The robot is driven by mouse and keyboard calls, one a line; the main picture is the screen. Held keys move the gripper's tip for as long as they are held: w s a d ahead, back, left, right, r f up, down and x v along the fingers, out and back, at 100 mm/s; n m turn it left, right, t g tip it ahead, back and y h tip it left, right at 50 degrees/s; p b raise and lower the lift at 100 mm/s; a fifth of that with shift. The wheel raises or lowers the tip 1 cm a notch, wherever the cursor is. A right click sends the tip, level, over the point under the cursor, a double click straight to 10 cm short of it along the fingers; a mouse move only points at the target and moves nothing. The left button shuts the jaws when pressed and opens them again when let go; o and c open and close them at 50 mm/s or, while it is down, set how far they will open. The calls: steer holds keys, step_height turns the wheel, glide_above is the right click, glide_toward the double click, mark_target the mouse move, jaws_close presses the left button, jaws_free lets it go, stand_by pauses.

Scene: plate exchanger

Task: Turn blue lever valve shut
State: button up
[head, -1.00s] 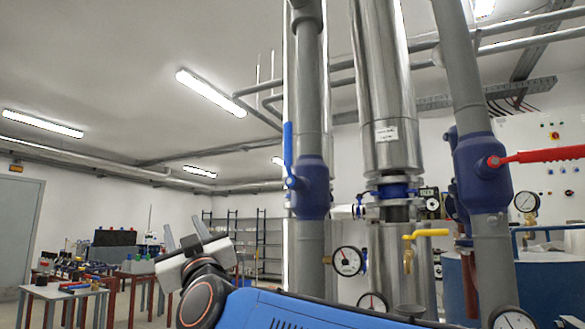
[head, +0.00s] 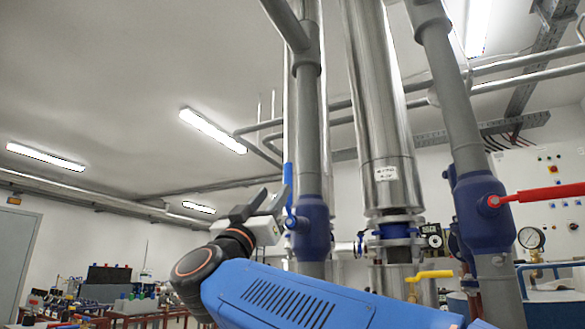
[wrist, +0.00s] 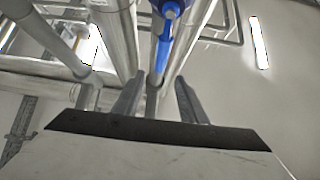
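The blue lever (head: 288,183) stands upright, along the grey pipe, at the left side of its dark blue valve body (head: 311,228). My gripper (head: 264,200) is open and empty, just left of the lever in the head view. In the wrist view the two grey fingers of my gripper (wrist: 159,82) are spread apart. The blue lever (wrist: 163,52) shows beyond the fingertips, lined up with the gap between them. I cannot tell whether a finger touches the lever.
A red lever (head: 545,193) on another blue valve body (head: 482,215) sticks out at the right. A yellow lever (head: 432,274) is lower between them. A wide shiny metal pipe (head: 375,110) runs behind. The space left of my gripper is open.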

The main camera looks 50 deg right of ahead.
mark_target(292, 167)
steer(key=x, duration=1.5)
steer(key=shift+d, duration=0.15)
steer(key=shift+w+r, duration=0.1)
steer(key=shift+r, duration=0.05)
jaws_close()
